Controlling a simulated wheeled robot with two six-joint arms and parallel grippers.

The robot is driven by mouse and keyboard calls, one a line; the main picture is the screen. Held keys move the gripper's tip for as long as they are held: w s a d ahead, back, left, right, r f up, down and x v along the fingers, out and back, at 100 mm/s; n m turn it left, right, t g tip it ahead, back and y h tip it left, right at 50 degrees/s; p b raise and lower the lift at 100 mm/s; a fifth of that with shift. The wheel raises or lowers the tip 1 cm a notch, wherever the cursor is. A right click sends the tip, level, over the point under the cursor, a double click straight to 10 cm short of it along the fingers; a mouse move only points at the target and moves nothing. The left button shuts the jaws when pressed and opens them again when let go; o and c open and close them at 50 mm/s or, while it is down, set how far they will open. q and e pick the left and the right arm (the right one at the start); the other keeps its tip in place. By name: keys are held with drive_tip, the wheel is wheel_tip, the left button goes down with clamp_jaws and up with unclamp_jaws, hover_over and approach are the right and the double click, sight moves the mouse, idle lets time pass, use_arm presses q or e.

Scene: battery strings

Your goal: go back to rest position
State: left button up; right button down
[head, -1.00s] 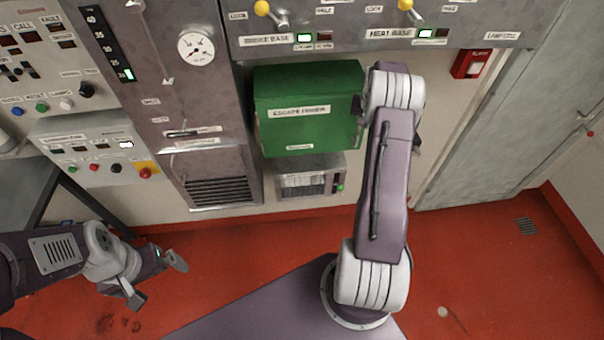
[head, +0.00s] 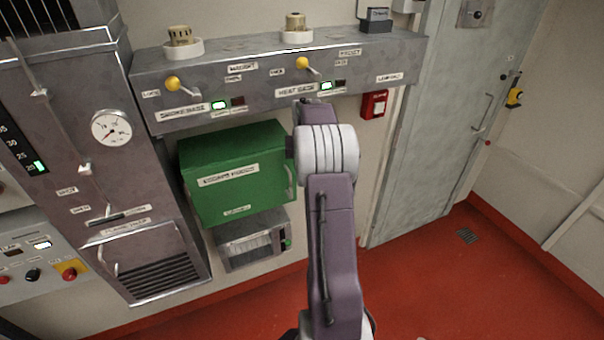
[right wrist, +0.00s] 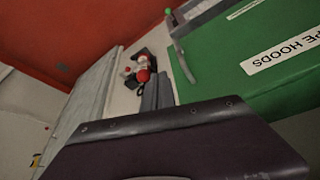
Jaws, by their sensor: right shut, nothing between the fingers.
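My right arm rises through the middle of the head view, its white wrist joint (head: 327,150) in front of the wall, just right of the green escape-hood box (head: 232,172). The wrist hides most of the right gripper in that view. In the right wrist view two dark grey fingers (right wrist: 157,92) show close together beyond the dark arm part; the right gripper is shut and empty. The green box also shows at the right of that view (right wrist: 225,62). My left arm and gripper are out of view.
A grey panel with yellow-knobbed levers (head: 302,63) runs above the box. A red alarm box (head: 373,104) and a grey door (head: 430,150) stand to the right. A grey cabinet (head: 140,262) is at left. Red floor (head: 430,280) is clear at right.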

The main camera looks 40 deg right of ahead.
drive_tip(key=w+a+r+n+t+b, duration=0.1)
drive_tip(key=w+a+n+b, duration=0.1)
drive_tip(key=w+a, duration=0.45)
drive_tip(key=s+a+f+n+y+b, duration=0.1)
drive_tip(key=s+a+f+n, duration=0.1)
drive_tip(key=a, duration=0.7)
drive_tip(key=s+a+f+n+y+b, duration=0.1)
drive_tip(key=s+a+f, duration=0.1)
drive_tip(key=a, duration=0.6)
drive_tip(key=s+a+f+n+g, duration=0.1)
drive_tip(key=s+a+f, duration=0.2)
drive_tip(key=s, duration=0.3)
drive_tip(key=s+a+f+n+g+b, duration=0.1)
drive_tip(key=s+a+f, duration=0.3)
drive_tip(key=s, duration=0.2)
drive_tip(key=s+a+f+n+g+y, duration=0.1)
drive_tip(key=s+a+f, duration=0.3)
drive_tip(key=s, duration=0.3)
drive_tip(key=shift+f, duration=0.25)
